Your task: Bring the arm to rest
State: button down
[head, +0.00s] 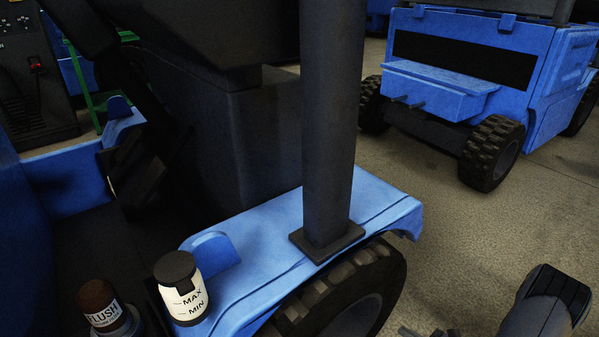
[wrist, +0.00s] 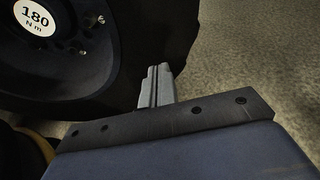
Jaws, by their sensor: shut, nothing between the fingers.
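My gripper (wrist: 157,86) shows in the wrist view as two grey fingers pressed together, with nothing between them. It points past the edge of a dark wheel (wrist: 95,75), over bare floor. In the head view, part of my arm (head: 548,302) shows at the lower right corner, apart from the blue vehicle. A small grey piece at the bottom edge beside it is too cut off to tell whether it is my gripper.
A blue fender (head: 262,240) with a dark post (head: 330,120) stands over a tyre (head: 345,290) left of my arm. A white MAX/MIN reservoir (head: 184,292) and a brown-capped FLUSH container (head: 103,308) are at lower left. Another blue vehicle (head: 560,85) stands behind. Floor (head: 450,225) between is clear.

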aim_at(398, 280)
jog(key=w+a, duration=0.1)
jog(key=w, duration=0.1)
jog(key=w+a, duration=0.2)
jog(key=shift+w+a+r, duration=0.1)
jog(key=shift+w+r, duration=0.05)
jog(key=r+p, duration=0.1)
jog(key=r, duration=0.2)
jog(key=d+r+p, duration=0.1)
jog(key=r, duration=0.2)
jog(key=r+p, duration=0.1)
jog(key=r, duration=0.1)
jog(key=shift+w+d+r+p, duration=0.2)
jog(key=shift+w+r+p, duration=0.1)
jog(key=shift+w+r, duration=0.1)
jog(key=r+p, duration=0.2)
jog(key=a+r+p, duration=0.1)
jog(key=r+p, duration=0.2)
jog(key=s+r+p, duration=0.1)
jog(key=r+p, duration=0.1)
jog(key=r, duration=0.1)
jog(key=shift+a+r+p, duration=0.15)
jog(key=shift+r+p, duration=0.05)
jog(key=shift+p, duration=0.15)
jog(key=shift+s+f, duration=0.15)
jog(key=shift+f, duration=0.05)
jog(key=shift+d, duration=0.2)
jog(key=shift+s, duration=0.1)
